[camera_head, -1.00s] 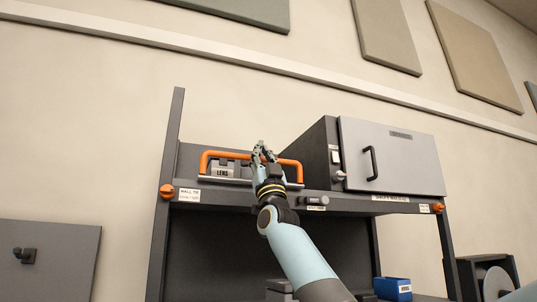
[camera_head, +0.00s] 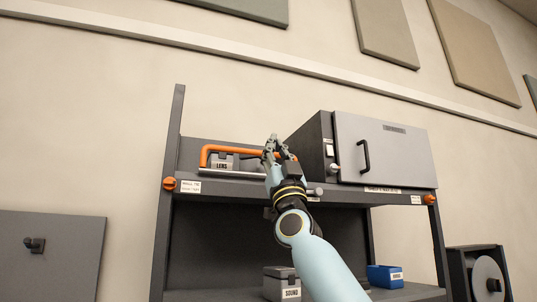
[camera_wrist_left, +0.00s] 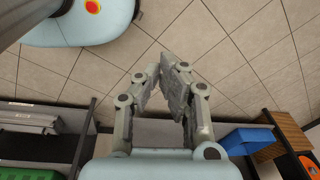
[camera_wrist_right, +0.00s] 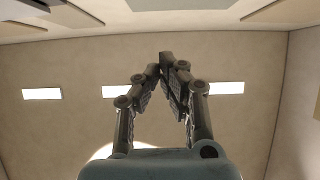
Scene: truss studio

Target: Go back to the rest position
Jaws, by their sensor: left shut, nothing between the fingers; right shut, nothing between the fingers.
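My right gripper (camera_head: 274,146) is raised in the head view, in front of the upper shelf and the orange-handled tray (camera_head: 207,150). Its fingers are together and empty; they also show in the right wrist view (camera_wrist_right: 170,62), pointing up at a plain wall and ceiling. It overlaps the tray's right part in the picture; I cannot tell whether it touches. My left gripper is out of the head view. In the left wrist view its fingers (camera_wrist_left: 165,68) are together with nothing between them, above a tiled floor.
A grey cabinet with a handled door (camera_head: 385,150) stands right of the tray on the shelf. A grey box marked LENS (camera_head: 222,163) is in the tray. Below are a SOUND box (camera_head: 290,293) and a blue bin (camera_head: 385,277). A blue bin (camera_wrist_left: 245,139) shows in the left wrist view.

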